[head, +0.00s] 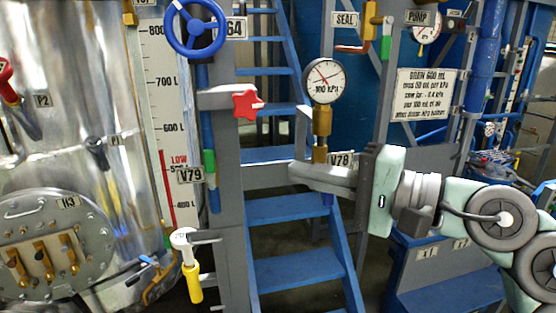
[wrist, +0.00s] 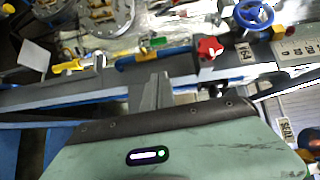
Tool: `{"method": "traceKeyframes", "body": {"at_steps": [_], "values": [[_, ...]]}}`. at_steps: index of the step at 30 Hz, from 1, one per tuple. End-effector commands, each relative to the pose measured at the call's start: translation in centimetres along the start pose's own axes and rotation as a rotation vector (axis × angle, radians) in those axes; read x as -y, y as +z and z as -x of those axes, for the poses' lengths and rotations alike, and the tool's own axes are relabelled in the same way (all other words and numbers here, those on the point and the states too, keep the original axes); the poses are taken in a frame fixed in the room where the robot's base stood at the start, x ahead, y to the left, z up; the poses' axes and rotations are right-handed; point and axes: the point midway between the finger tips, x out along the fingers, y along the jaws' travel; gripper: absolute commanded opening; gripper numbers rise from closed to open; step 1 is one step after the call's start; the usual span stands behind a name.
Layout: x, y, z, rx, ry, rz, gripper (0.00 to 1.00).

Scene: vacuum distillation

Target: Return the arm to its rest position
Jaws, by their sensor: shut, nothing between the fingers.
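My gripper (head: 297,172) reaches in from the right in the head view, with its grey fingers pointing left. The fingers are shut with nothing between them. They overlap the lower end of the brass fitting under the round pressure gauge (head: 324,80), beside the V78 label (head: 340,160). I cannot tell whether they touch it. In the wrist view, the shut fingers (wrist: 152,84) point up from the green gripper body toward the grey post (wrist: 110,90).
A red star knob (head: 247,105) and a blue handwheel (head: 195,28) are left of the gauge. A yellow-handled valve (head: 193,280) hangs lower left. Blue stairs (head: 290,270) lie behind my gripper. A steel tank (head: 70,150) fills the left. A notice plate (head: 423,95) is upper right.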

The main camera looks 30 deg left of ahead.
Motion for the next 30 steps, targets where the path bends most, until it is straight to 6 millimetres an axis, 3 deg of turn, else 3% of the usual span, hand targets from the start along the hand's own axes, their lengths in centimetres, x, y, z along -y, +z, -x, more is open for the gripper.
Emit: {"method": "traceKeyframes", "body": {"at_steps": [6,22,26,30], "values": [[0.0,0.0,1.3,0.001,-0.001,0.000,0.00],[-0.4,0.1,1.1,0.009,-0.005,-0.020,0.00],[-2.9,0.9,0.3,0.073,-0.032,-0.169,0.00],[-7.3,3.1,-0.6,0.216,-0.090,-0.491,0.00]]}}
